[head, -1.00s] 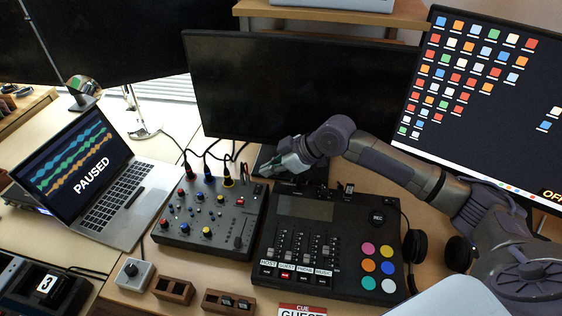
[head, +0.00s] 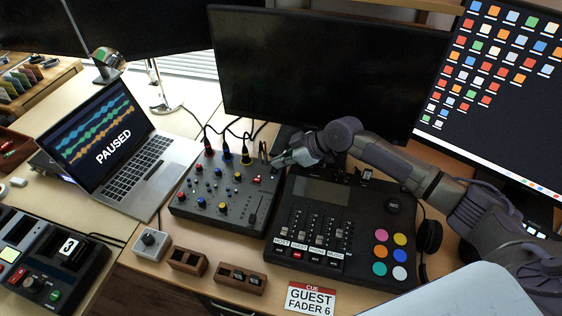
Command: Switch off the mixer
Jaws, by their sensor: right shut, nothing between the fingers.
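The mixer (head: 228,211) is a dark box with small knobs and cables plugged into its back edge, left of the centre of the head view. A small red-lit part (head: 257,179) shows near its back right corner. My right gripper (head: 279,160) is shut and empty, its tip close to that corner. I cannot tell whether it touches the mixer. My left gripper is not in view.
A larger fader console (head: 340,271) stands right of the mixer, below my right arm. A monitor (head: 320,80) stands behind. A laptop (head: 125,150) reading PAUSED is at left. A grey knob box (head: 151,244), wooden holders and a GUEST FADER 6 card (head: 310,299) lie in front.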

